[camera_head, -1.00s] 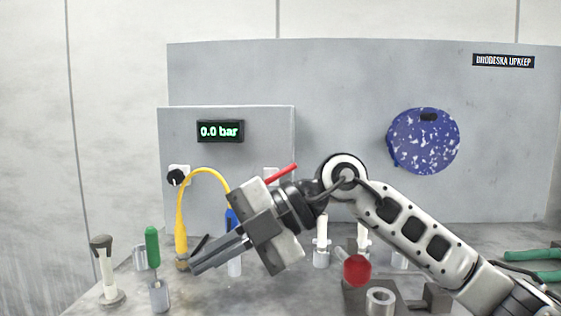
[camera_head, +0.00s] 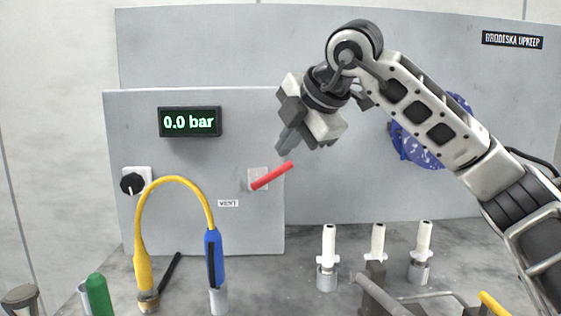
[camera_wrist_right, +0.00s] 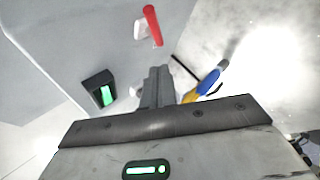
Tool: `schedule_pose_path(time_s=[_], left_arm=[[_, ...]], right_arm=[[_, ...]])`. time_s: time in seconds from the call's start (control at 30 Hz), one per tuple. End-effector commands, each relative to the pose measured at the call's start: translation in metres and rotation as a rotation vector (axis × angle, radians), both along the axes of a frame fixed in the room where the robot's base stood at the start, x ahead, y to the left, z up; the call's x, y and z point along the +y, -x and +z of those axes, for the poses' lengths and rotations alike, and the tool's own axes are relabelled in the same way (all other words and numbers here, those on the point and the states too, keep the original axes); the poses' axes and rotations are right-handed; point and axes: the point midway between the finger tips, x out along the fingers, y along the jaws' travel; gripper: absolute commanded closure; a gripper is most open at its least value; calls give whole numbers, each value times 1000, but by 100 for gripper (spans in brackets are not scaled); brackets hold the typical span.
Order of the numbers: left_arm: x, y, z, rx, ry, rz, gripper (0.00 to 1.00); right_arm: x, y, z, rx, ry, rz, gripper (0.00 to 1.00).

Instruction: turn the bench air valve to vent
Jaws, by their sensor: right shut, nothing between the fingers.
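The bench air valve has a red lever (camera_head: 272,176) on a pale mounting plate (camera_head: 258,178) at the right side of the small grey panel. The lever slants up to the right. A "VENT" label (camera_head: 228,203) is below and left of it. My right gripper (camera_head: 283,146) is shut and empty, its fingertips pointing down just above the lever, seemingly apart from it. In the right wrist view, the shut fingers (camera_wrist_right: 158,72) are below the red lever (camera_wrist_right: 153,25), with a gap in the picture. My left gripper is not in view.
The display (camera_head: 189,122) reads 0.0 bar. A black knob (camera_head: 132,183) is at the panel's left. A blue speckled disc is partly behind my arm.

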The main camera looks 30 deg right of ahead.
Motion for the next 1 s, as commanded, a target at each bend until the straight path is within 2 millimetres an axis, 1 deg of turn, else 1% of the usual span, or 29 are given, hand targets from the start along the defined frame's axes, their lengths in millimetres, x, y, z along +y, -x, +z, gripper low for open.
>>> schedule_pose_path(time_s=[0.03,0.2,0.3,0.4,0.63,1.0], left_arm=[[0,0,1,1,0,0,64],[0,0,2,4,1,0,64],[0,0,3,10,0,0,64],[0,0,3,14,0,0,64],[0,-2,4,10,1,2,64],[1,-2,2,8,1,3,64]], right_arm=[[2,-8,-9,5,0,1,100],[5,-33,-33,3,1,3,100],[-8,-42,-39,3,-2,-1,100],[-15,-49,-45,3,-2,1,100],[-20,-55,-50,0,-1,3,100],[-17,-57,-51,-2,-8,9,100]])
